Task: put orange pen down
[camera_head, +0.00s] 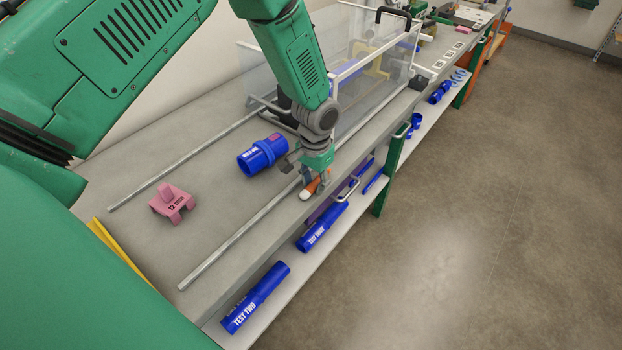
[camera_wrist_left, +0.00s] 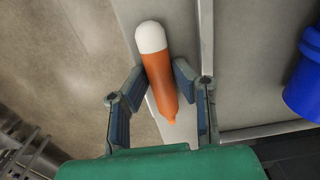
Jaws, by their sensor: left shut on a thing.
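The orange pen (camera_wrist_left: 160,80) is thick and orange with a rounded white end. In the left wrist view it lies between the two fingers of my left gripper (camera_wrist_left: 157,82), which is shut on it. In the head view the left gripper (camera_head: 318,176) points down over the front edge of the cart top, and the pen (camera_head: 308,189) shows at its fingertips with the white end toward the lower left. I cannot tell whether the pen touches the surface. My right gripper is not in view.
A blue pipe fitting (camera_head: 262,155) lies left of the gripper, between two metal rails. A pink block (camera_head: 172,203) stands further left. A clear-walled enclosure (camera_head: 380,85) is behind. Blue pipes (camera_head: 255,298) lie on the lower shelf (camera_head: 290,292). The cart top (camera_head: 215,195) has bare room between the rails.

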